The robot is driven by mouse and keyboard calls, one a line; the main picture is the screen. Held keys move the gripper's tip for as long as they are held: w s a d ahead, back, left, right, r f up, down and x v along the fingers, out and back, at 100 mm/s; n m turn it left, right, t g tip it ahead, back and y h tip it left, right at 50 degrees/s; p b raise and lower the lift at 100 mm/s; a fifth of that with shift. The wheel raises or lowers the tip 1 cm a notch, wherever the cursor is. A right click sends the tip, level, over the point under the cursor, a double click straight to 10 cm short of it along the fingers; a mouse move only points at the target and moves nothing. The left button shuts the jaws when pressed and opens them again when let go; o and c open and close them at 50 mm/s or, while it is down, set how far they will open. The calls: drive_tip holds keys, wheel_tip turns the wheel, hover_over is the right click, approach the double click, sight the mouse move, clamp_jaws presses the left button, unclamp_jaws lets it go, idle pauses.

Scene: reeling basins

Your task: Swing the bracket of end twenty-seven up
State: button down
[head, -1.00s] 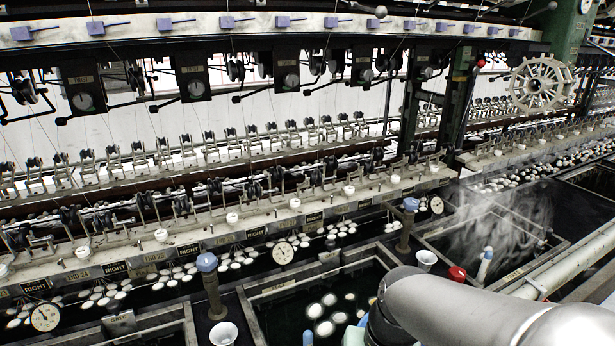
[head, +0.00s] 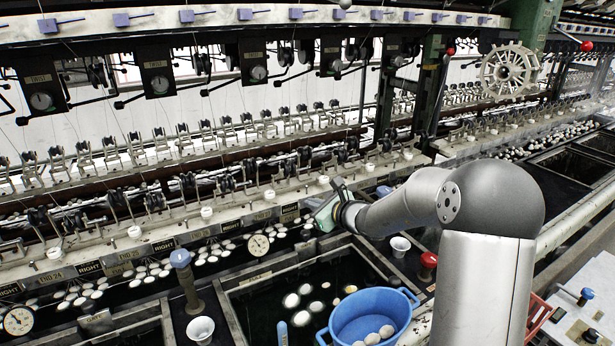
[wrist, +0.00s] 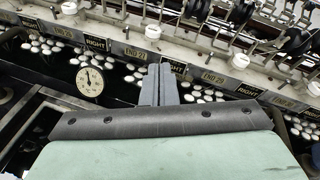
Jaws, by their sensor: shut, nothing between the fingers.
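The plate that reads as end 27 (wrist: 135,52) sits on the front rail in the wrist view, and in the head view (head: 262,216) it lies left of my gripper. A white cup (wrist: 152,32) is just behind it. The metal bracket frames with dark rollers (wrist: 195,10) stand behind the rail. Which frame belongs to end 27, and its exact tilt, I cannot tell. My gripper (wrist: 160,68) is shut and empty, its grey fingers pointing toward the rail between end 27 and end 28 (wrist: 213,77). In the head view my gripper (head: 318,206) hangs over the basin's far edge.
A round gauge (wrist: 89,81) is left of my fingers. White cocoons float along the rail. A blue basket (head: 368,318) with cocoons stands over the dark basin. A blue-topped post (head: 185,285), a white funnel (head: 200,329) and a red knob (head: 428,260) are nearby.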

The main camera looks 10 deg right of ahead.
sight(292, 169)
drive_tip(key=w+d+m+t+h, duration=0.2)
drive_tip(key=w+d+m, duration=0.2)
drive_tip(key=d+m, duration=0.1)
drive_tip(key=shift+w+d+f+m, duration=0.15)
drive_tip(key=shift+d+f+m, duration=0.2)
drive_tip(key=shift+f, duration=0.1)
drive_tip(key=r+p+x, duration=0.1)
drive_tip(key=p+x, duration=0.1)
drive_tip(key=x, duration=0.4)
drive_tip(key=r+p+x, duration=0.1)
drive_tip(key=p+x, duration=0.2)
drive_tip(key=x, duration=0.4)
drive_tip(key=shift+w+r, duration=0.25)
drive_tip(key=shift+r, duration=0.25)
drive_tip(key=shift+d+r, duration=0.15)
